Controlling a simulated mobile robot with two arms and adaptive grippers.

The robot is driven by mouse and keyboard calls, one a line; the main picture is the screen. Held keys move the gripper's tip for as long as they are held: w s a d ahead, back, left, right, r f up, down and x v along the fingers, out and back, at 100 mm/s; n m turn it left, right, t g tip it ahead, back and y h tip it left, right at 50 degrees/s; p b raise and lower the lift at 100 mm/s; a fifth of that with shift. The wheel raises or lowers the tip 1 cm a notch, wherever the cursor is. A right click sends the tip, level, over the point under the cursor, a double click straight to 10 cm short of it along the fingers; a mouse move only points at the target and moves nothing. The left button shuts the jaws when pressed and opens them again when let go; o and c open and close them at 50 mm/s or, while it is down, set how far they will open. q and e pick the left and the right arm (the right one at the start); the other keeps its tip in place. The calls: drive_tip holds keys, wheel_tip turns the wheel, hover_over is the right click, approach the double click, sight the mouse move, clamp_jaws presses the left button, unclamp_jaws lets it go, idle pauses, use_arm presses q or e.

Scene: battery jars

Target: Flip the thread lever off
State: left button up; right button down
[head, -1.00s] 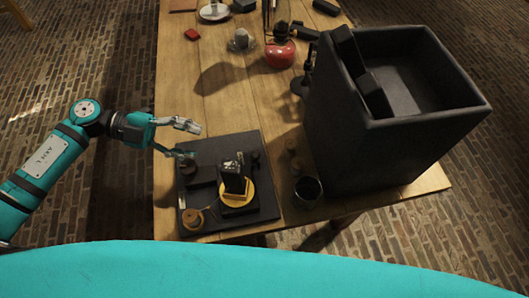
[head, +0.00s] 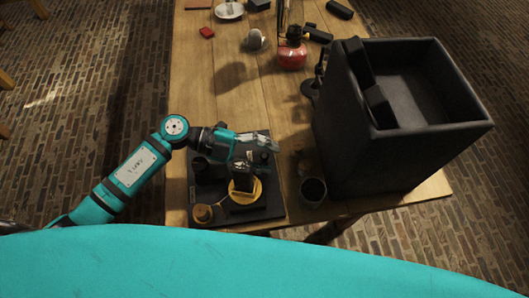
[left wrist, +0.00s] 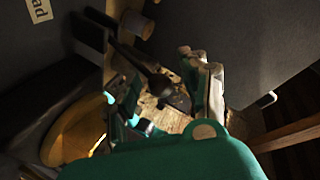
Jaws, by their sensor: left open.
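My left gripper (head: 266,145) is open above the right part of the dark base board (head: 272,205). In the left wrist view its fingers (left wrist: 165,100) stand apart, with a dark lever-like bar (left wrist: 148,72) showing between them; I cannot tell whether they touch it. This bar seems to be the thread lever. In the head view the gripper hides that spot. On the board a black block (head: 244,184) stands on a yellow round disc (head: 236,197), just in front of the gripper. The disc also shows in the left wrist view (left wrist: 75,135).
A large black open bin (head: 365,155) stands right of the board. A dark cup (head: 312,190) is between them near the front table edge. A small wooden spool (head: 202,213) is at the board's front left. A red lamp (head: 292,55) stands farther back.

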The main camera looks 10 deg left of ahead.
use_arm(q)
drive_tip(key=c, duration=0.9)
clamp_jaws()
drive_tip(key=shift+w+d, duration=0.1)
drive_tip(key=shift+w, duration=0.05)
